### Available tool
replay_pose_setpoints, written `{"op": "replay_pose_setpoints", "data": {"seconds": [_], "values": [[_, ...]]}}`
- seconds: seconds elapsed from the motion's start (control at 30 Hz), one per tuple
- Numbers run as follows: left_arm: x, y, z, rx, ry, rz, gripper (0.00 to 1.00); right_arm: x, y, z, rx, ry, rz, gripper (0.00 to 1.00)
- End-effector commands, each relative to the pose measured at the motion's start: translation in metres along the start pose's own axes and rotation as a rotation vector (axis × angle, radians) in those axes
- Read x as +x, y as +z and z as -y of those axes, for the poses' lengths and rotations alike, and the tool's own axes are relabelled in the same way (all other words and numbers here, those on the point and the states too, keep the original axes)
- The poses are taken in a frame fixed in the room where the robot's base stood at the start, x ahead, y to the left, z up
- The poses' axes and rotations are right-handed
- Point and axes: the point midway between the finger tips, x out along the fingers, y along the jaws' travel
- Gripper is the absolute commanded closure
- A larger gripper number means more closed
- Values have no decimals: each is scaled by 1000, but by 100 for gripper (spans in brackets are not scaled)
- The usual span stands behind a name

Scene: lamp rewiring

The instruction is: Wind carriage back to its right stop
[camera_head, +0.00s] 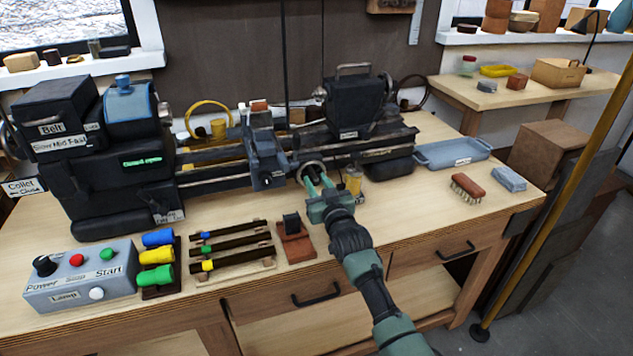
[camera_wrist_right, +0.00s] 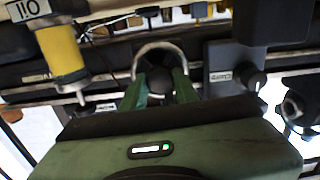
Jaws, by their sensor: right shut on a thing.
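The dark lathe's carriage (camera_head: 262,150) sits near the middle of the bed (camera_head: 215,170), left of the tailstock (camera_head: 355,105). A handwheel with a pale round rim (camera_head: 311,163) is on the lathe's front, just right of the carriage; its rim also shows in the wrist view (camera_wrist_right: 160,46). My right gripper (camera_head: 318,186) reaches it from the front, and its green fingers (camera_wrist_right: 160,88) are shut on a dark part of the handwheel inside the rim. The fingers partly hide what they grip. My left gripper is not in view.
An oil bottle with a yellow body (camera_head: 354,180) stands close right of my gripper. A control box (camera_head: 80,275), coloured collets (camera_head: 157,256), a rack of bars (camera_head: 235,245) and a brown block (camera_head: 295,245) line the front left. A blue tray (camera_head: 450,154) and brush (camera_head: 468,187) lie right.

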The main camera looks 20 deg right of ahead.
Motion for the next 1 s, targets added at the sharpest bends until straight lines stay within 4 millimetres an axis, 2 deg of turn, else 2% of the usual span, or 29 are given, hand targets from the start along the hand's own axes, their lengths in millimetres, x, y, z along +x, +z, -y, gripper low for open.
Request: {"op": "replay_pose_setpoints", "data": {"seconds": [0.2,0.43,1.0], "values": [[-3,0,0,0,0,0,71,-1,4,1,152,0,10,100],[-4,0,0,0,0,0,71,-1,5,1,252,0,10,100],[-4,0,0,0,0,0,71,-1,6,1,295,0,12,100]]}}
